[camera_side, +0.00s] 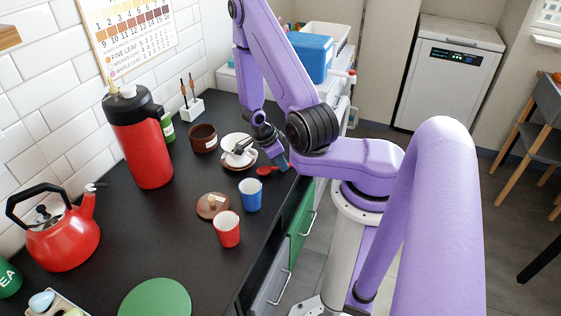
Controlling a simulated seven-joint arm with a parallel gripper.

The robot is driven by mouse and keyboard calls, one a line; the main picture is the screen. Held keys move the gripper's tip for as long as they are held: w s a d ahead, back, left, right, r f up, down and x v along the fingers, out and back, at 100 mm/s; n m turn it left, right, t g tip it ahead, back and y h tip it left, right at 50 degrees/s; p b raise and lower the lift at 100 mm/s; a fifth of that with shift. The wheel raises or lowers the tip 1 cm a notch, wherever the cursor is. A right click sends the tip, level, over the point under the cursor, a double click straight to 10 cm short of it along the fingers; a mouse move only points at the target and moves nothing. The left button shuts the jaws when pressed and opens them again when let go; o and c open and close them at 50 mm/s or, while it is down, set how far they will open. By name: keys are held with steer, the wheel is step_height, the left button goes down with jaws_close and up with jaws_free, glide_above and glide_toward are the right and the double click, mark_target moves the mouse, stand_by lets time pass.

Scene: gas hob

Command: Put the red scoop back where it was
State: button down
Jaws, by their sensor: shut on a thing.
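The red scoop (264,171) is at the counter's right edge, in front of the saucer. My gripper (284,166) is shut on the scoop's handle end, at the right, with the bowl pointing left. The fingertips are small and partly hidden by the arm. I cannot tell whether the scoop touches the counter or is held just above it.
Close by are a white cup on a saucer (229,163), a brown bowl (203,139), a blue cup (250,195), a red cup (227,230) and a brown lid (211,206). A red flask (143,150) and red kettle (66,240) stand left. The mid-counter is clear.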

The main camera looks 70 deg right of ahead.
steer(key=shift+f, duration=0.1)
steer(key=c, duration=1.1)
jaws_free()
